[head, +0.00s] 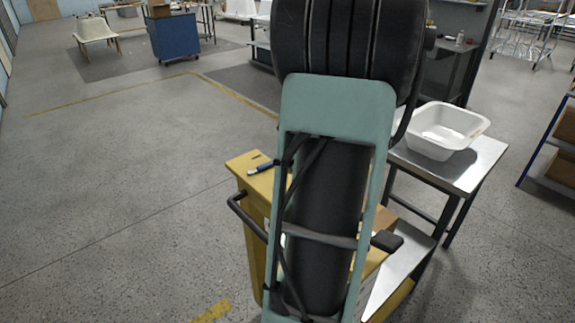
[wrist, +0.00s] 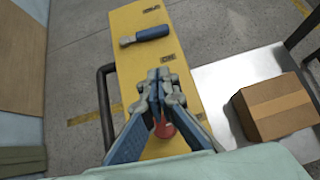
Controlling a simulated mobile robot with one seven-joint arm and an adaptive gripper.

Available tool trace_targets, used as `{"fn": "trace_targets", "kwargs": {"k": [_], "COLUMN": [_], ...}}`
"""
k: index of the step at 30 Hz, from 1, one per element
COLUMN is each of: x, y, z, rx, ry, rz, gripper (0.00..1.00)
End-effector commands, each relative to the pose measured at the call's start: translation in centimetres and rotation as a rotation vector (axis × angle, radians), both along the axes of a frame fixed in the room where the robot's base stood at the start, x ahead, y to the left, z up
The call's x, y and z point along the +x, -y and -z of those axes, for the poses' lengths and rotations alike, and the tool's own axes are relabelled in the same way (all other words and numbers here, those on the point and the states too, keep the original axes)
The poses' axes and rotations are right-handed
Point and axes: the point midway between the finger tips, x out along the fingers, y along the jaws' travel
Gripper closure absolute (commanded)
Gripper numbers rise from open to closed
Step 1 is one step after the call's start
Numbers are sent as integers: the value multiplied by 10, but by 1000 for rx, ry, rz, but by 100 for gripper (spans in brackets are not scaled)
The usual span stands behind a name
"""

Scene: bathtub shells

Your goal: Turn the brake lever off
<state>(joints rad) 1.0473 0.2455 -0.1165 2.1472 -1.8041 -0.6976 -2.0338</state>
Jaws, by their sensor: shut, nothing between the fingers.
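The brake lever (wrist: 146,36) has a blue grip and lies crosswise on top of a yellow cabinet (wrist: 130,75), near its far end in the wrist view. It also shows in the head view (head: 263,169), left of my arm. Small dark markings sit on the yellow top on either side of the lever, too small to read surely. My gripper (wrist: 159,76) is shut and empty over the yellow top, apart from the lever and on the near side of it in the wrist view. A red round part (wrist: 164,130) shows between its finger links. In the head view my arm hides the gripper.
A dark rail (wrist: 103,105) runs along the cabinet's left side. A cardboard box (wrist: 272,106) sits on a light metal surface at the right. A white basin (head: 443,130) stands on a metal table (head: 470,170). The floor left of the cabinet is clear.

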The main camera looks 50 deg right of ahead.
Motion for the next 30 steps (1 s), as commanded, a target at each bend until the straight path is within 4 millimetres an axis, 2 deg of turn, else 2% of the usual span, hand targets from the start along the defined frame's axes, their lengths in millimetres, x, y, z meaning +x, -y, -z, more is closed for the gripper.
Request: {"fn": "trace_targets", "kwargs": {"k": [3,12,15,19,30], "x": [17,60,77,90,97], "y": [2,10,14,17,18], "z": [19,59,53,54,55], "rx": [4,3,1,2,1], "ry": [-2,-3,-1,-1,-1], "rz": [-2,-1,-2,0,1], "gripper": [100,100,100,100,100]}}
